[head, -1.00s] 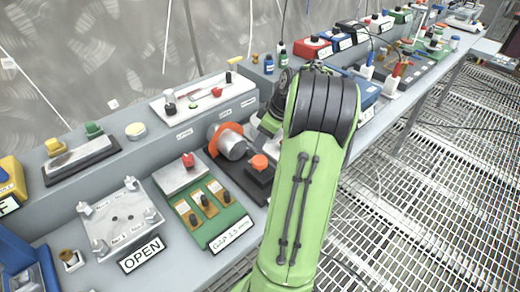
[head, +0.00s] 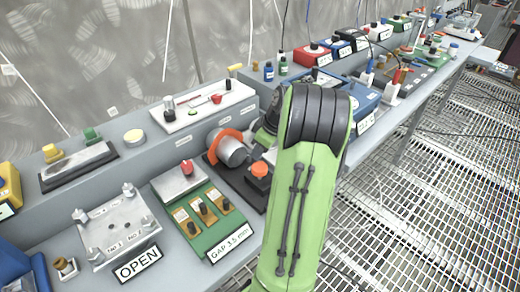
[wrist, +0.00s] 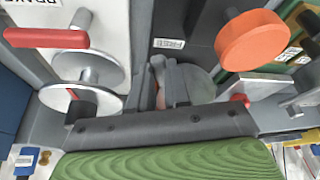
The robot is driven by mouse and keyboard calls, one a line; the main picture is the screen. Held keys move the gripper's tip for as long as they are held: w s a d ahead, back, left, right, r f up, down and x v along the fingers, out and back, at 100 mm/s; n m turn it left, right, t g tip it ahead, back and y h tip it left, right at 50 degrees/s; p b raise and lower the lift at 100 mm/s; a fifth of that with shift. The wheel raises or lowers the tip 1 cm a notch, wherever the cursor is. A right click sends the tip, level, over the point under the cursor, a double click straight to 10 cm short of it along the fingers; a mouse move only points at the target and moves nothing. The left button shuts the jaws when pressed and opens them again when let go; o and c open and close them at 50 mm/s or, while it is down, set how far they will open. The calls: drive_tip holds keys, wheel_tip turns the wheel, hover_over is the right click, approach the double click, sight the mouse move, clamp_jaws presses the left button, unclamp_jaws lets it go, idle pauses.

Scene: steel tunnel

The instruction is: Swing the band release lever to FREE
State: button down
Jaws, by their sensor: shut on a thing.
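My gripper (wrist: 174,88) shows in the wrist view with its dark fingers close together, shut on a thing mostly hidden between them. I take this to be the band release lever, but its handle and position cannot be made out. A small white label (wrist: 168,44) lies on the grey surface just beyond the fingertips; its text is too small to read surely. In the head view, a metal cylinder with an orange band (head: 244,137) sits on a dark base beside my arm. My arm hides the gripper there.
An orange round knob (wrist: 252,40) is close to the right of my fingers. A white panel with a red handle (wrist: 45,38) and metal discs is close on the left.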

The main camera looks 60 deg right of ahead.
drive_tip(key=m+h, duration=0.1)
drive_tip(key=m, duration=0.1)
drive_tip(key=a+m, duration=0.1)
drive_tip(key=m, duration=0.1)
drive_tip(key=shift+a+h+b, duration=0.2)
drive_tip(key=shift+h+b, duration=0.15)
drive_tip(key=shift+h, duration=0.05)
drive_tip(key=c, duration=1.1)
unclamp_jaws()
drive_tip(key=p+v, duration=0.6)
drive_tip(key=v, duration=0.9)
drive_tip(key=shift+s+r, duration=0.1)
drive_tip(key=shift+r, duration=0.3)
